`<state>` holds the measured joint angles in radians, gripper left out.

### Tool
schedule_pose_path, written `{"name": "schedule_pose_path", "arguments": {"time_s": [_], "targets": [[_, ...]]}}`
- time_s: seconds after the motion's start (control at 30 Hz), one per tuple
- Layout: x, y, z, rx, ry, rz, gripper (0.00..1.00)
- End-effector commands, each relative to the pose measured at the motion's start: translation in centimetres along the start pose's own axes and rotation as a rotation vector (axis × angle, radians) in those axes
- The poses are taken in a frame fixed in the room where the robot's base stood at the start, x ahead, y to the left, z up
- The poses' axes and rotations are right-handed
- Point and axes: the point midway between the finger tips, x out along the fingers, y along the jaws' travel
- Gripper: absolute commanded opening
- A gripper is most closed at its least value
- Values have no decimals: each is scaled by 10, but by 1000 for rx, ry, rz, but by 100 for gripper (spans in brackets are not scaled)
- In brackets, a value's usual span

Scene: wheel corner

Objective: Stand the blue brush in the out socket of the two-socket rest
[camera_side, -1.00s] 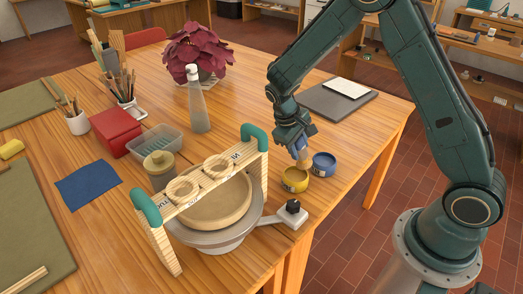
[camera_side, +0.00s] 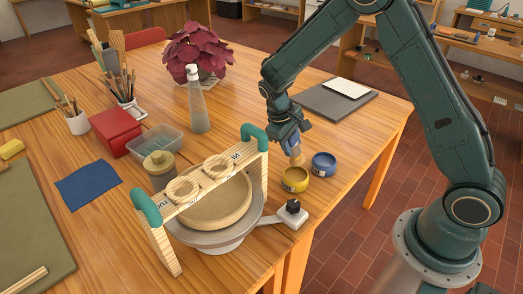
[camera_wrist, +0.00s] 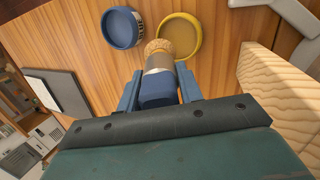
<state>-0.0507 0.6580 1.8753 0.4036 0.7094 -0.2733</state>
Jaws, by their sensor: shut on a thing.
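My gripper (camera_side: 290,140) is shut on the blue brush (camera_side: 297,157), bristles pointing down. In the wrist view the brush (camera_wrist: 158,85) shows a blue handle between the fingers, a metal ferrule and tan bristles. The bristle end appears just behind and above the yellow pot; the exact gap is unclear. The two-socket rest (camera_side: 203,181) is a pale wooden bar with two ring sockets, both empty. It spans the wheel on wooden legs with teal corners.
A yellow pot (camera_side: 295,180) and a blue pot (camera_side: 323,165) stand right of the rest. The wheel (camera_side: 215,235) lies under it. A grey board (camera_side: 320,103) lies at back right.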

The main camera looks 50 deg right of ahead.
Motion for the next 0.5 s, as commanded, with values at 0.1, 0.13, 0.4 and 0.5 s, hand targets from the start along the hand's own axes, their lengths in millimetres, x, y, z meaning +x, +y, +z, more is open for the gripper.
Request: {"name": "schedule_pose_path", "arguments": {"time_s": [0.1,0.13,0.4,0.5], "targets": [[-10,-3,-17,-39,21,-6,13],[-13,-4,-21,-50,26,-8,13],[-42,-12,-60,-158,71,-26,13],[-53,-14,-72,-197,87,-32,13]]}}
